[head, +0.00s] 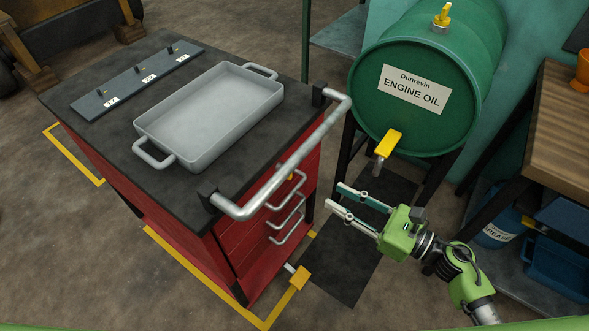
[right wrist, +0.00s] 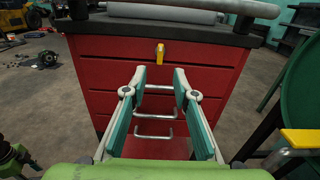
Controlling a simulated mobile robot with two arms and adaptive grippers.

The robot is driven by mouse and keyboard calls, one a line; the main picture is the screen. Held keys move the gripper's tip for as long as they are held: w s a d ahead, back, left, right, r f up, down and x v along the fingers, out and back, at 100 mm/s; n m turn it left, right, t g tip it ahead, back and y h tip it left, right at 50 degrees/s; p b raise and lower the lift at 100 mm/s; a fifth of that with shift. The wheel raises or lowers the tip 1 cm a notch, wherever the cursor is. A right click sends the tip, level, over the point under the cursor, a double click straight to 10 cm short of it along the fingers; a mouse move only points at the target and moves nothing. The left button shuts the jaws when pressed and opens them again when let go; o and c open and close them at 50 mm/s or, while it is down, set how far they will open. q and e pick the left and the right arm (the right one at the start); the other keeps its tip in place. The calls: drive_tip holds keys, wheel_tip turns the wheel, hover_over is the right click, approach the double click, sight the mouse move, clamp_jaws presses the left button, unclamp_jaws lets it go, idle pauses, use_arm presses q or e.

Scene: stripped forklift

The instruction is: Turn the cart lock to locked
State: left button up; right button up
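The red tool cart (head: 270,240) has a dark top and a grey push handle (head: 290,160). A small yellow lever (right wrist: 160,53) sits upright at the top middle of the cart's red drawer front in the right wrist view. In the head view only a bit of it (head: 291,177) shows behind the handle. A yellow pedal (head: 299,277) sticks out low at the cart's base. My right gripper (head: 340,196) is open and empty, in front of the drawer face and apart from the cart. In the right wrist view its fingers (right wrist: 160,75) point at the drawer front, below the lever.
A grey tray (head: 210,115) and a labelled strip (head: 138,80) lie on the cart top. A green engine oil drum (head: 425,85) with a yellow tap (head: 387,145) stands right of the cart. A wooden bench (head: 550,140) is at far right.

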drive_tip(key=p+x, duration=0.2)
drive_tip(key=x, duration=1)
drive_tip(key=shift+w+a+p, duration=0.15)
drive_tip(key=shift+a+p, duration=0.05)
drive_tip(key=shift+p, duration=0.2)
clamp_jaws()
